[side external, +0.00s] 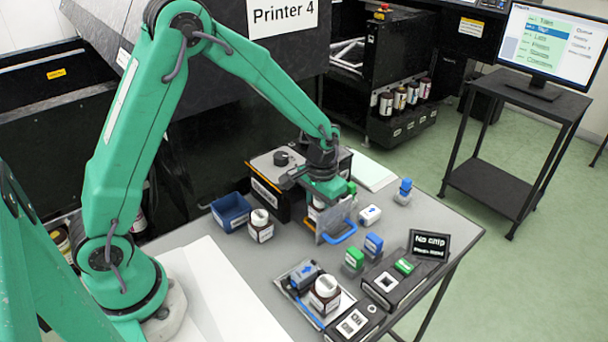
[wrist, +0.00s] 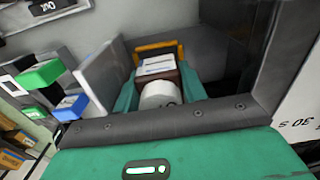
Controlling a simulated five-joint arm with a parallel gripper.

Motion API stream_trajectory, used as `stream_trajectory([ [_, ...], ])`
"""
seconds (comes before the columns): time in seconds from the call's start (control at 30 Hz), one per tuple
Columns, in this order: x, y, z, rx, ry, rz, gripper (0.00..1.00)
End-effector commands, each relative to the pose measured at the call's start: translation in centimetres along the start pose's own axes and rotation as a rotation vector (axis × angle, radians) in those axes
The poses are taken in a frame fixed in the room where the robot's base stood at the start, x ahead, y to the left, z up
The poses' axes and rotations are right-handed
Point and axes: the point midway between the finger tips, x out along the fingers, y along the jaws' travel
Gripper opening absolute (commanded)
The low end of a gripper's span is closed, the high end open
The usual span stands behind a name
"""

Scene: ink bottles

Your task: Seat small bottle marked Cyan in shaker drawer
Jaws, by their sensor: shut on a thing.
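My gripper (side external: 326,192) points down at the far side of the grey table, beside a dark box with a round knob. It is shut on a small brown bottle (wrist: 160,88) with a white cap and pale label; the wrist view shows the bottle between the green jaws. The label's marking is not readable. In the side view the bottle (side external: 316,211) is mostly hidden by the jaws. A grey upright panel with a blue handle (side external: 340,234) stands close in front of it. An orange bar (wrist: 156,47) shows just beyond the bottle. Whether the bottle touches a drawer floor is unclear.
The dark knobbed box (side external: 268,196) stands left of my gripper. A blue bin (side external: 231,211) and a white-capped bottle (side external: 260,227) are further left. Another bottle (side external: 325,292) sits in a front tray. Green and blue blocks (side external: 373,244) and a "No chip" display (side external: 431,244) lie right.

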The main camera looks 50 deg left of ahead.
Motion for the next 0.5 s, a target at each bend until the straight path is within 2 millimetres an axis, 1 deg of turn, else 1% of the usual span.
stream_trajectory([
  [0.03,1.11,0.0,0.29,0.008,-0.009,-0.001,0.15],
  [0.5,1.71,0.01,0.36,0.009,-0.009,-0.001,0.15],
])
